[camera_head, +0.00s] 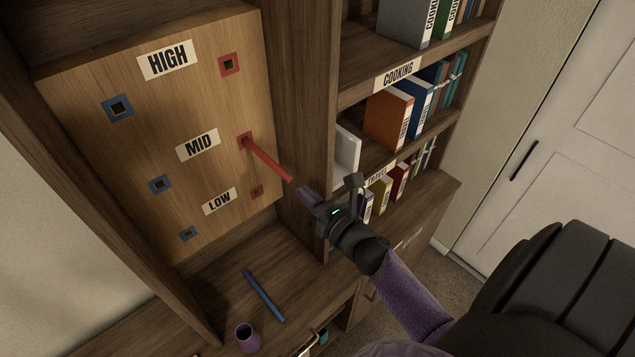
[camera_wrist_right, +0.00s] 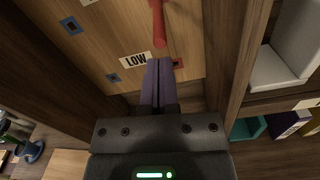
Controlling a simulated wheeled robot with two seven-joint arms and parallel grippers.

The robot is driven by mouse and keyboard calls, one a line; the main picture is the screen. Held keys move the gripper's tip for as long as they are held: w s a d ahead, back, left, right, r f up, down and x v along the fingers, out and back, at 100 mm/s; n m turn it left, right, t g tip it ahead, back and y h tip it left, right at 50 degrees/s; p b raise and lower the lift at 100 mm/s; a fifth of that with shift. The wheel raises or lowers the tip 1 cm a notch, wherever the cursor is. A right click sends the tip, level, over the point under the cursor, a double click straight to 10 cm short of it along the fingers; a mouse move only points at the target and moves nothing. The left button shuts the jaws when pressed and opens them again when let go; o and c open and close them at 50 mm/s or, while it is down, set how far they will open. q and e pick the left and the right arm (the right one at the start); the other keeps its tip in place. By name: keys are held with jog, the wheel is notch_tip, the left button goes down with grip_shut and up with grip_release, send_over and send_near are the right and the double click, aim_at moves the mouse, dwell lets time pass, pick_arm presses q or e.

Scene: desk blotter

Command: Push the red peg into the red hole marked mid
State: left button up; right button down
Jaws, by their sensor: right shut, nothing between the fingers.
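The red peg (camera_head: 269,160) sticks out of the red hole marked MID (camera_head: 244,140) on the wooden board (camera_head: 90,150), its tip inside the hole. Its outer end slants down and to the right. My right gripper (camera_head: 306,192) is shut and empty, close to the peg's outer end; the head view does not show clearly whether they touch. In the right wrist view, the peg (camera_wrist_right: 159,25) hangs above the closed fingers (camera_wrist_right: 157,65), with a small gap showing. My left gripper is not in view.
A blue peg (camera_head: 263,296) lies on the desk shelf below the board, near a purple cup (camera_head: 248,338). A wooden upright (camera_head: 300,90) and a bookcase of books (camera_head: 389,120) stand right of the board. Other red and blue holes are empty.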

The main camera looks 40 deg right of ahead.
jog(key=shift+w+a, duration=0.1)
jog(key=shift+w, duration=1.25)
